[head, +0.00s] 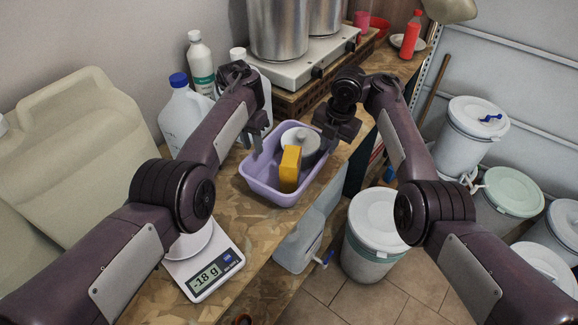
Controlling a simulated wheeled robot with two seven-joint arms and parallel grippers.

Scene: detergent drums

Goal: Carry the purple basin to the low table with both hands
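The purple basin (267,190) stands on the wooden counter near its front edge. It holds a yellow box (290,168) and a grey-white round object (303,140). My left gripper (257,143) is at the basin's far left rim, with its fingers pointing down. My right gripper (329,143) is at the far right rim, close to the round object. Whether the fingers of either gripper touch or pinch the rim cannot be made out. No low table can be clearly picked out in this view.
A scale (204,268) reading -18 g sits on the counter (262,244) in front of the basin. A blue-capped jug (182,118) and white bottle (201,66) stand behind my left arm. A hot plate with pots (311,62) is at the back. Lidded drums (372,235) crowd the floor at right.

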